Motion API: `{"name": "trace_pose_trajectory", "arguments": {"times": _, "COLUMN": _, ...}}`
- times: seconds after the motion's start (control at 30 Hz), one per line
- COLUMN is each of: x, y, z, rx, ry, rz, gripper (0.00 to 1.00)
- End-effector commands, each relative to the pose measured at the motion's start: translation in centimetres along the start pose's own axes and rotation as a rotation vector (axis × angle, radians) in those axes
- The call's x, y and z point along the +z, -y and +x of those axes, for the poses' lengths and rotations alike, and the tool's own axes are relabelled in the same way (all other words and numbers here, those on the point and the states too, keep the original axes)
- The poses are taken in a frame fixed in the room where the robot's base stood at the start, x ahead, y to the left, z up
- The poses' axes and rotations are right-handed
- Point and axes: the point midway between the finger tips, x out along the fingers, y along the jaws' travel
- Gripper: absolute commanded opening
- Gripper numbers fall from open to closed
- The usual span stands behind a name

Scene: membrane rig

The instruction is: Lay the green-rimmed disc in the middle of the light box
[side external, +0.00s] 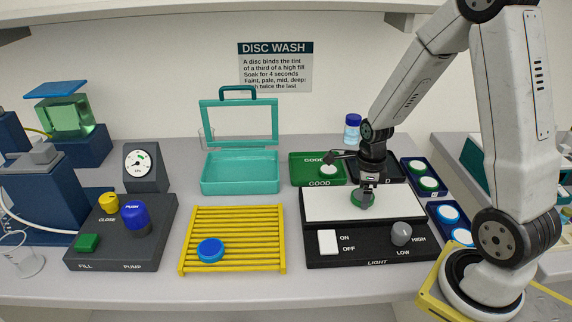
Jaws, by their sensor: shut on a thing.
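The green-rimmed disc (357,201) is between the fingers of my gripper (366,192), which points straight down and is shut on it. The fingers hide part of the disc. The disc is over the white panel of the light box (325,205), near the middle of its width. I cannot tell whether it touches the panel or hangs just above it. The panel looks white and bare apart from the disc. The front of the light box has a white ON/OFF switch (327,242) and a grey HIGH/LOW knob (401,233).
Behind the light box are a green GOOD tray (300,171) with a disc (328,170) and a dark tray. Blue trays with discs (428,184) stand at right. A yellow rack (235,225) with a blue-rimmed disc (210,250) and an open teal case (240,187) are at left.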

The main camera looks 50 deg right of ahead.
Motion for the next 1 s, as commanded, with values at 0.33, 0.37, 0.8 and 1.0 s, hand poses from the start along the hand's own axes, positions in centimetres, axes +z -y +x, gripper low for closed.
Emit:
{"name": "trace_pose_trajectory", "arguments": {"times": 0.33, "x": 0.0, "y": 0.0, "z": 0.2, "rx": -0.001, "ry": 0.000, "rz": 0.000, "gripper": 0.28}}
{"name": "trace_pose_trajectory", "arguments": {"times": 0.37, "x": 0.0, "y": 0.0, "z": 0.3, "rx": -0.001, "ry": 0.000, "rz": 0.000, "gripper": 0.28}}
{"name": "trace_pose_trajectory", "arguments": {"times": 0.8, "x": 0.0, "y": 0.0, "z": 0.2, "rx": -0.001, "ry": 0.001, "rz": 0.000, "gripper": 1.00}}
{"name": "trace_pose_trajectory", "arguments": {"times": 1.0, "x": 0.0, "y": 0.1, "z": -0.7, "rx": -0.003, "ry": 0.002, "rz": 0.000, "gripper": 1.00}}
